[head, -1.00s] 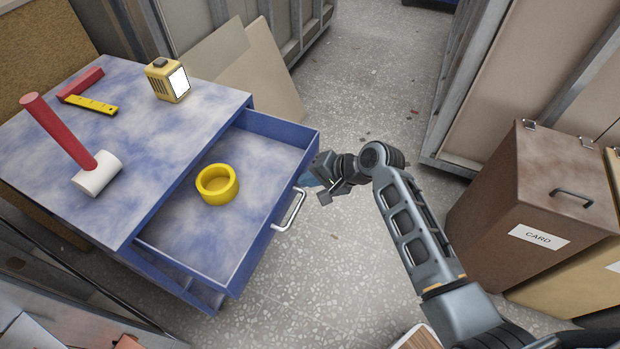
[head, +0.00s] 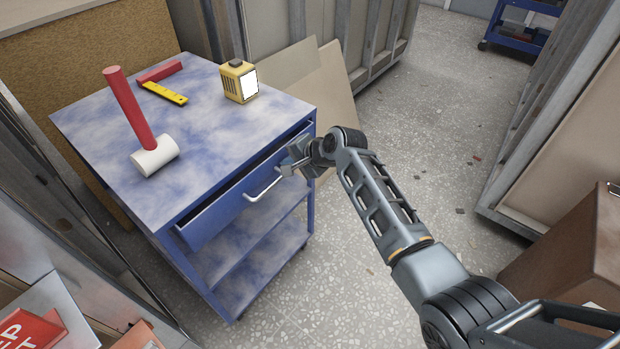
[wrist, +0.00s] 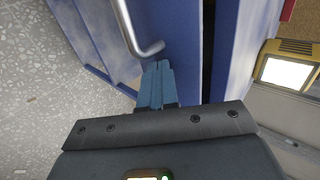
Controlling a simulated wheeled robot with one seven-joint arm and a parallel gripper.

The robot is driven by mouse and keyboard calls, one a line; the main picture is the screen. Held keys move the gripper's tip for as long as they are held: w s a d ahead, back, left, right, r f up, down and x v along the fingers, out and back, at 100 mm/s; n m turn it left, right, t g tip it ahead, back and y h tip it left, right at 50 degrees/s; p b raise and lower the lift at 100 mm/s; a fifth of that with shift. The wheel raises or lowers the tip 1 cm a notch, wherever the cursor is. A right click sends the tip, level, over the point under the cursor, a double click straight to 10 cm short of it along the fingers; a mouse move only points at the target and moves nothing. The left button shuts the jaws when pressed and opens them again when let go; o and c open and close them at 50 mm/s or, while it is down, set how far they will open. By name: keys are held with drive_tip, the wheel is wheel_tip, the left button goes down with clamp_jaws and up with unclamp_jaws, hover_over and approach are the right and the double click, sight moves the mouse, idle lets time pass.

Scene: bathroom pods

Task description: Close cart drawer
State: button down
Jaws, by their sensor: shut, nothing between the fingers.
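The blue cart (head: 180,215) stands at the left in the head view. Its top drawer (head: 213,217) is nearly in, with a narrow dark gap between the drawer front and the cart top. The drawer has a silver bar handle (head: 264,187), which also shows in the wrist view (wrist: 133,30). My gripper (head: 290,165) is at the far end of the drawer front, beside the handle. In the wrist view its blue fingers (wrist: 156,82) are together and empty, with their tips at or very near the drawer front (wrist: 183,55). Exact contact is hard to tell.
A brown box (head: 575,250) stands at the right.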

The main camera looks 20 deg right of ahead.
sight(281, 156)
drive_tip(key=shift+w+a+b, duration=0.25)
drive_tip(key=shift+w+a, duration=0.1)
drive_tip(key=shift+w, duration=0.25)
drive_tip(key=shift+w+a+b, duration=0.2)
drive_tip(key=shift+w+a, duration=0.15)
drive_tip(key=shift+w, duration=0.25)
drive_tip(key=shift+w+a+r, duration=0.1)
drive_tip(key=shift+w+r, duration=0.05)
drive_tip(key=shift+r, duration=0.1)
